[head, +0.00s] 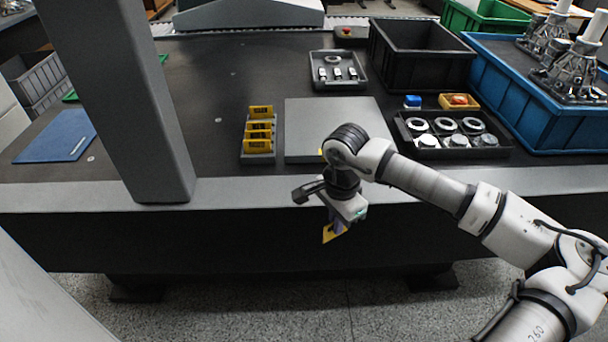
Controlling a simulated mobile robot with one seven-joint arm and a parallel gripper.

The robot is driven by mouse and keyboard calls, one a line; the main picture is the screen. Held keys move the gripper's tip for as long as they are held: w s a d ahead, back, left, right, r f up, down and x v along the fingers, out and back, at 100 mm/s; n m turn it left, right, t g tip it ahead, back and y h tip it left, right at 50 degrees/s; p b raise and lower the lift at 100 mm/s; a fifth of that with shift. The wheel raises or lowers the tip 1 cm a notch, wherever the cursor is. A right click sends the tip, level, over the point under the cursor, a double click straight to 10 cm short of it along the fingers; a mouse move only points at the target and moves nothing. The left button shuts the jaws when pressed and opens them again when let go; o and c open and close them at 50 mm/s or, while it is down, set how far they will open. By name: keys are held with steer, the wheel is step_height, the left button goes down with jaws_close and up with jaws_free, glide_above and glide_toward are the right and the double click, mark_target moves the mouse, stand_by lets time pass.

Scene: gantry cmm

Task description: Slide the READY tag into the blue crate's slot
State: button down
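My gripper (338,222) is in front of the table's near edge, pointing down. It appears shut on a yellow tag (332,234), which hangs tilted below the fingers; its lettering cannot be read. The blue crate (560,118) stands at the right of the table, well to the right of and beyond my gripper. Its slot cannot be made out in this view. Several yellow tags with dark print (260,112) stand in a grey rack (247,157) left of the table's middle, too small to read.
A grey plate (302,125) lies behind my gripper. A black crate (390,62) stands further back. A grey column (135,110) rises at left.

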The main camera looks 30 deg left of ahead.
steer(key=w+d+f+n, duration=0.1)
steer(key=d+f+n, duration=0.1)
steer(key=d+f, duration=0.3)
steer(key=w+d+f+n, duration=0.2)
steer(key=d+f, duration=0.4)
steer(key=f, duration=0.7)
steer(key=w+d+f+n, duration=0.1)
steer(key=d+f, duration=0.4)
steer(key=f, duration=0.4)
steer(key=shift+w+d+f+n, duration=0.2)
steer(key=shift+d+f+n, duration=0.1)
steer(key=shift+f+n, duration=0.1)
